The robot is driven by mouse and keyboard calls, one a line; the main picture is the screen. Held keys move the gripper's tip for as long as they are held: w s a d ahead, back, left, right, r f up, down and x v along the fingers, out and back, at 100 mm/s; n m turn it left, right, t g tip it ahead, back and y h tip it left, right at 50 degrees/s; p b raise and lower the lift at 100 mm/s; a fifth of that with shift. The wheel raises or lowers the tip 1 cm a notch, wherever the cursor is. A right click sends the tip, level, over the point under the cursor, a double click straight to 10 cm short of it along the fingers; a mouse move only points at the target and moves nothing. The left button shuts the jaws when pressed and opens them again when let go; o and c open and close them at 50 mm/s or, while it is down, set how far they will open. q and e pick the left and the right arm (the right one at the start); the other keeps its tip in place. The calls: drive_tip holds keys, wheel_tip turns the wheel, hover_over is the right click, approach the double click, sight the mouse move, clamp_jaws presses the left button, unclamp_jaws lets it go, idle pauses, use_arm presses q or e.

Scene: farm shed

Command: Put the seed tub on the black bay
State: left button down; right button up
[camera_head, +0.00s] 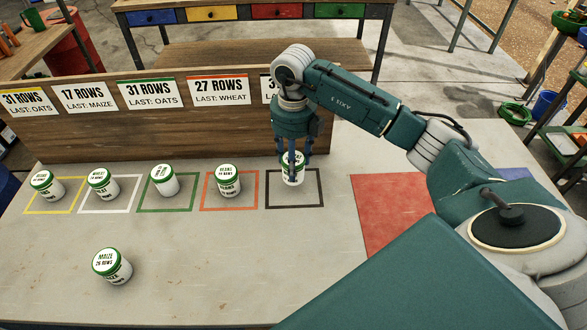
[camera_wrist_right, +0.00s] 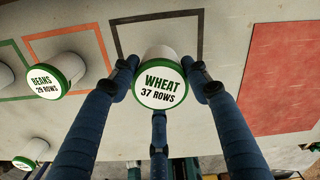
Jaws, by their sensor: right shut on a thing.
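The seed tub (camera_head: 292,172), white with a green-rimmed lid, is between the fingers of my right gripper (camera_head: 294,163) in the head view. In the right wrist view its lid reads WHEAT 37 ROWS (camera_wrist_right: 161,84), and the blue fingers of the gripper (camera_wrist_right: 165,88) are shut around it. The tub is upright at the black bay (camera_head: 296,207), a black outline on the table, and shows over the far part of it. I cannot tell whether its base touches the table. My left gripper is not in view.
A loose MAIZE tub (camera_head: 112,266) stands at front left. A wooden board with row signs (camera_head: 150,128) rises behind; a red square (camera_head: 390,215) lies right.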

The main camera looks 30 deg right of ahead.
wheel_tip(320, 180, down, 4)
drive_tip(key=shift+r+p, duration=0.15)
drive_tip(key=shift+p, duration=0.25)
drive_tip(key=shift+f, duration=0.2)
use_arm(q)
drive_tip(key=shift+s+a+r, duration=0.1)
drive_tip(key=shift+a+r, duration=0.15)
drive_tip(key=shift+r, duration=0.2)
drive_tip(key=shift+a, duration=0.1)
use_arm(e)
drive_tip(key=shift+f, duration=0.2)
drive_tip(key=o, duration=1.2)
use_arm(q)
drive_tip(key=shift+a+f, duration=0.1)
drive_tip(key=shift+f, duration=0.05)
use_arm(e)
drive_tip(key=shift+o, duration=0.2)
drive_tip(key=shift+r, duration=0.1)
